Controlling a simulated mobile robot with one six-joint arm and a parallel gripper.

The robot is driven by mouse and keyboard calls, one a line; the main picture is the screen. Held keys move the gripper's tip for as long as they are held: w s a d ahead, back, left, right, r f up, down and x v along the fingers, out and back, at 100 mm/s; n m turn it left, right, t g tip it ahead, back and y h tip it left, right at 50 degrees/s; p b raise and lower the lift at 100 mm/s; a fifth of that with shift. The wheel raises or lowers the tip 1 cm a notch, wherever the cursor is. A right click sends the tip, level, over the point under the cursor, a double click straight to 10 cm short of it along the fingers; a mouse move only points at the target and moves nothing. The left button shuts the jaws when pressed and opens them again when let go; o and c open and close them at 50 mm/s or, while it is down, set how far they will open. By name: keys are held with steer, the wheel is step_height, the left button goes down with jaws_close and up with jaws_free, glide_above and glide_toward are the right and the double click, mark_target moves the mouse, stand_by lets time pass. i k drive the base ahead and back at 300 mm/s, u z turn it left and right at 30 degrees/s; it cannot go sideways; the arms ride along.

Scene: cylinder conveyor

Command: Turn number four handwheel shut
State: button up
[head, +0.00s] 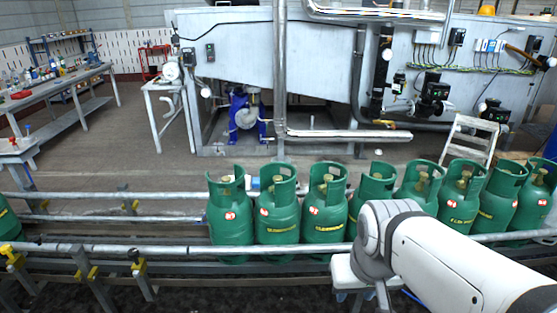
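A row of green gas cylinders stands upright on the conveyor, each with an open collar around a brass valve. Three at the left of the row show red-and-white labels: the leftmost cylinder (230,225), the second cylinder (277,218) and the third cylinder (323,218). The cylinder right of these (371,187) is partly covered by my white arm. The label numbers are too small to read, so I cannot tell which cylinder is number four. Brass valve tops (327,181) show inside the collars; handwheel positions cannot be made out. My gripper is not in view.
A metal conveyor guard rail (130,250) runs along the near side of the cylinders. Another green cylinder (8,222) stands at the far left edge. A workbench (60,85), a white step stool (470,140) and grey machinery stand behind.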

mark_target(276, 179)
steer(key=z, duration=0.3)
steer(key=k, duration=0.3)
steer(key=u, duration=0.8)
steer(key=i, duration=1.55)
steer(key=z, duration=0.5)
